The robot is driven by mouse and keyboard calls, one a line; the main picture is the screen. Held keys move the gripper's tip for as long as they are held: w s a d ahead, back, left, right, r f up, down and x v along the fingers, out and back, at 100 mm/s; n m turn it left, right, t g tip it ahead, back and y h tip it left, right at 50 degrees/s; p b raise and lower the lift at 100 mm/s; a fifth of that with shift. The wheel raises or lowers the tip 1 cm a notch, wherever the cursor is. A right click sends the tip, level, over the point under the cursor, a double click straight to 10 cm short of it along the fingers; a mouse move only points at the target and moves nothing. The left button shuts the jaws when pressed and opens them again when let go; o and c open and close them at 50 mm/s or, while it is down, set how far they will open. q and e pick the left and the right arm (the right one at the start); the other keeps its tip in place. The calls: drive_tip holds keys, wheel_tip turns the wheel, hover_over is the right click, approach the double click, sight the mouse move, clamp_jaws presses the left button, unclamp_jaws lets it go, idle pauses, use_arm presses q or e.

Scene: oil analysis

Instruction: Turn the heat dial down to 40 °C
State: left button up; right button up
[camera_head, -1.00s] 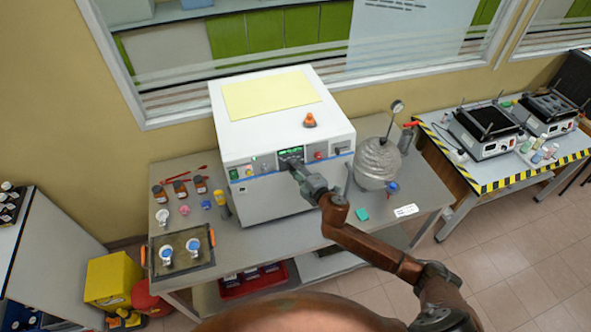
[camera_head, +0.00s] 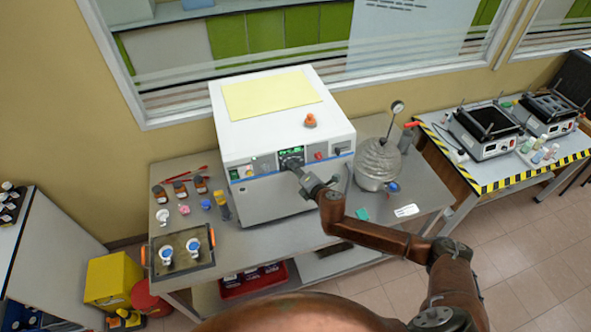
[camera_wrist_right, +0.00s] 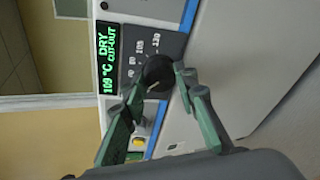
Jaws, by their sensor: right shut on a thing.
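The heat dial (camera_wrist_right: 156,72) is a dark round knob on the front panel of the white box-shaped apparatus (camera_head: 270,118). It sits beside a printed scale and below a green display (camera_wrist_right: 107,58) that reads about 109 °C with the words DRY CUT-OUT. My right gripper (camera_head: 294,166) reaches the panel from the front. In the right wrist view its green fingers (camera_wrist_right: 158,82) are on either side of the dial, shut on it. A pale pointer line shows on the dial. My left gripper is out of view.
A round metal vessel with a gauge (camera_head: 378,162) stands right of the apparatus, close to my right arm. Small bottles (camera_head: 180,188) and a dark tray (camera_head: 178,238) stand on the bench at left.

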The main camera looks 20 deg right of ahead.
drive_tip(key=shift+f, duration=0.15)
drive_tip(key=o, duration=1.2)
drive_tip(key=shift+c, duration=0.2)
drive_tip(key=v, duration=1.2)
drive_tip(key=shift+s+a, duration=0.1)
